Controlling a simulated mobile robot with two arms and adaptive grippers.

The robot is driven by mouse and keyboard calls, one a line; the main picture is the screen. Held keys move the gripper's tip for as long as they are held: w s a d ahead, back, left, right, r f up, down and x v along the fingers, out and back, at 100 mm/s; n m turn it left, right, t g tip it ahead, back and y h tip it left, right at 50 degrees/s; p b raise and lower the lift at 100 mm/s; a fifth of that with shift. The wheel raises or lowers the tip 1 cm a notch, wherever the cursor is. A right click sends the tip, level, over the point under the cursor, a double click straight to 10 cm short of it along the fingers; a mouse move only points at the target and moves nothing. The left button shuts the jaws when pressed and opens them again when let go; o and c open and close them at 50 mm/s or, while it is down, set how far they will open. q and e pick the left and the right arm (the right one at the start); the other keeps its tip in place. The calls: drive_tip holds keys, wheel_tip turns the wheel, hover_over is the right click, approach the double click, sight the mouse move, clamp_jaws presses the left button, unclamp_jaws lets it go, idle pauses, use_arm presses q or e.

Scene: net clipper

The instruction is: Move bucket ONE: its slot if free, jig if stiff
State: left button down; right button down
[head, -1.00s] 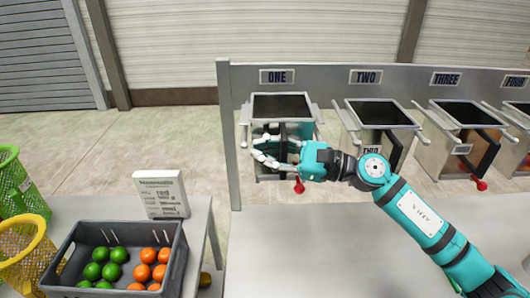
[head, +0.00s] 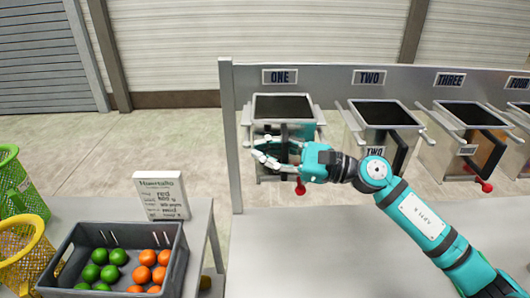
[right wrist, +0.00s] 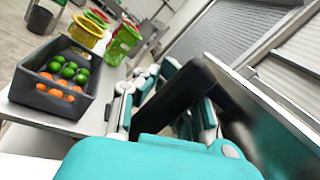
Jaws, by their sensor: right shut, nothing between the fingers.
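Bucket ONE (head: 283,107) is a grey metal box with a dark open top, standing under the ONE plate (head: 280,77) in the leftmost place of the rack. My right gripper (head: 261,153) is at its front, level with its dark handle, and is shut with nothing held. The gripper hides part of the bucket's front. In the right wrist view a dark bar (right wrist: 213,82) runs close beside the fingers; whether they touch it I cannot tell. A red knob (head: 300,187) shows below the bucket. My left gripper is out of view.
Bucket TWO (head: 385,113) and bucket THREE (head: 470,116) stand to the right. A sign card (head: 160,195) with blurred text stands at left behind a grey crate (head: 175,250) of limes and oranges. Green and yellow baskets (head: 25,245) are far left. The front counter (head: 300,250) is clear.

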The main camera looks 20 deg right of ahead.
drive_tip(key=shift+w+d+f, duration=0.1)
drive_tip(key=shift+w+f, duration=0.1)
drive_tip(key=shift+f, duration=0.1)
drive_tip(key=shift+f+b, duration=0.3)
drive_tip(key=shift+b, duration=0.2)
drive_tip(key=c, duration=2)
unclamp_jaws()
drive_tip(key=shift+c, duration=0.2)
drive_tip(key=o, duration=0.6)
drive_tip(key=shift+o, duration=0.2)
drive_tip(key=shift+f, duration=0.1)
